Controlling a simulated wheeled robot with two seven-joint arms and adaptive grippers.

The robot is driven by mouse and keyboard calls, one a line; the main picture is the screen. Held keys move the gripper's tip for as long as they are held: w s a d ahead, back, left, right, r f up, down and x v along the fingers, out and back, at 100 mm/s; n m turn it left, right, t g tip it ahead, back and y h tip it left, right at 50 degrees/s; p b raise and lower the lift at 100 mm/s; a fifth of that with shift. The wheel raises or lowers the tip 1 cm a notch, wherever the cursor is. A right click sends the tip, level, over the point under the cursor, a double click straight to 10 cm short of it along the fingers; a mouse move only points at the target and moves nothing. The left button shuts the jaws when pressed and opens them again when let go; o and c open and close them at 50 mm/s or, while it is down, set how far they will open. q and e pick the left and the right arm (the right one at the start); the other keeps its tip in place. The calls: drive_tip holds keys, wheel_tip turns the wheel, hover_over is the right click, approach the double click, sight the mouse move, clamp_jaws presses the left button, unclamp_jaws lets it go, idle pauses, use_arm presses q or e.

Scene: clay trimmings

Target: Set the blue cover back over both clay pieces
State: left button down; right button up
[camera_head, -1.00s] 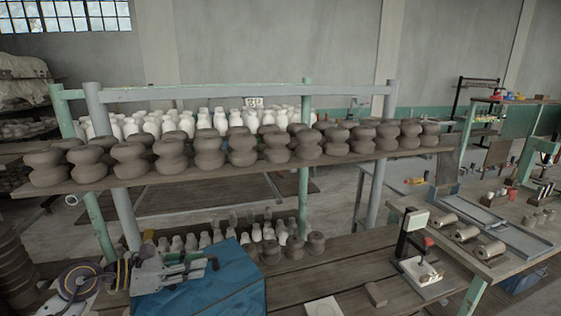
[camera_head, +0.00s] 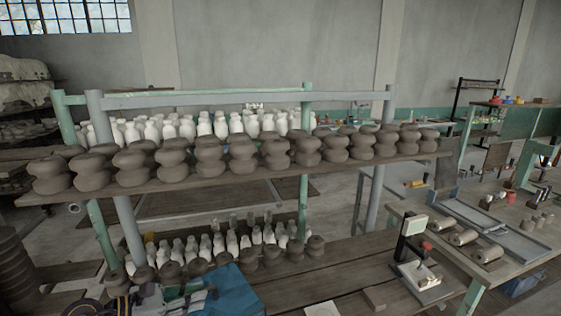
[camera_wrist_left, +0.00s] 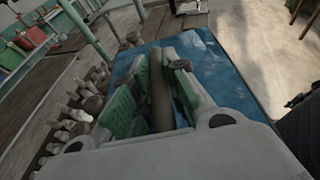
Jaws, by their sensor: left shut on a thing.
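The blue cover (camera_head: 236,294) shows at the bottom of the head view, partly cut off by the frame edge. It also spreads on both sides of my fingers in the left wrist view (camera_wrist_left: 218,72). My left gripper (camera_head: 190,297) is low in the head view, at the cover's left part. In the left wrist view my left gripper (camera_wrist_left: 158,92) is shut on a brown bar (camera_wrist_left: 159,95) that runs along the cover and seems to belong to it. I cannot make out the two clay pieces the cover is for. My right gripper is not in view.
A shelf (camera_head: 240,180) with several dark clay pots crosses the middle. White bottles and dark pots stand below it, close to my left gripper. A device with a white base (camera_head: 420,285) stands on the plank table (camera_head: 330,270) at right. Much of that table is bare.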

use_arm(q)
wheel_tip(320, 180, down, 3)
drive_tip(key=b, duration=0.2)
drive_tip(key=shift+r+b, duration=0.1)
drive_tip(key=shift+b, duration=0.25)
drive_tip(key=shift+f+b, duration=0.75)
drive_tip(key=shift+f, duration=0.15)
idle(1.0)
idle(1.0)
drive_tip(key=shift+w+r, duration=0.1)
drive_tip(key=shift+r, duration=0.05)
idle(0.6)
